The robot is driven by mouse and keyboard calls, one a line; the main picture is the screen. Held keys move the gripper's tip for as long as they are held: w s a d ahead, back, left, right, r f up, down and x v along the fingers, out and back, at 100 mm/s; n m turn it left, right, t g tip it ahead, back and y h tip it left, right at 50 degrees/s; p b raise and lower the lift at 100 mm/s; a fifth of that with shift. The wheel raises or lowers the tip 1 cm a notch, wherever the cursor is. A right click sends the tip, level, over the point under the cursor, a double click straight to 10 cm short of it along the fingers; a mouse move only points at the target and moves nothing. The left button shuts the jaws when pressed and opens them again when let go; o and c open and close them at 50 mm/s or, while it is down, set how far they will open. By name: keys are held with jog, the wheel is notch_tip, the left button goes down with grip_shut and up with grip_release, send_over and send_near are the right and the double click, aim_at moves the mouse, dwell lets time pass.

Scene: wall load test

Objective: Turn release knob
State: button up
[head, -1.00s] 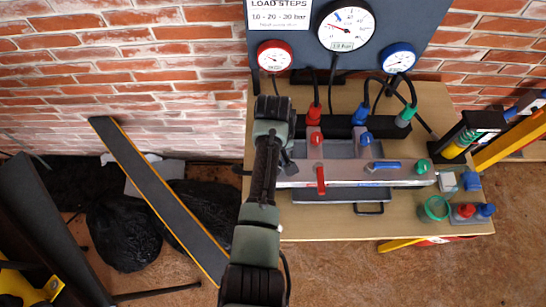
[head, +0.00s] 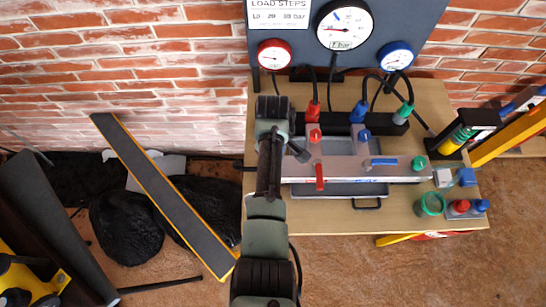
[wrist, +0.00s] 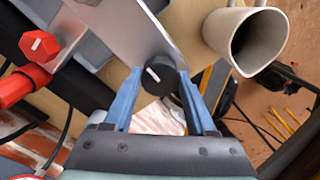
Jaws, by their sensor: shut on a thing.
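The release knob (wrist: 158,74) is a round black knob with a white mark, at the end of a silver metal block (wrist: 110,28) in the wrist view. My gripper (wrist: 159,80) has its blue fingers on either side of the knob and is shut on it. In the head view the metal block (head: 345,170) lies on the wooden bench, with a red lever (head: 320,177) and a blue lever (head: 383,162). My arm hides the knob and fingers there.
A large white gauge (head: 345,25) hangs above the bench (head: 450,215), between a red gauge (head: 274,54) and a blue gauge (head: 396,56). Hoses run to the block. A cream cup (wrist: 245,38) is close to my fingers. A green ring-shaped cup (head: 430,204) stands at right.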

jog(key=shift+w, duration=0.1)
jog(key=o, duration=1.4)
jog(key=shift+c, duration=0.2)
jog(key=shift+r, duration=0.1)
notch_tip(320, 180, up, 13)
jog(key=shift+b, duration=0.3)
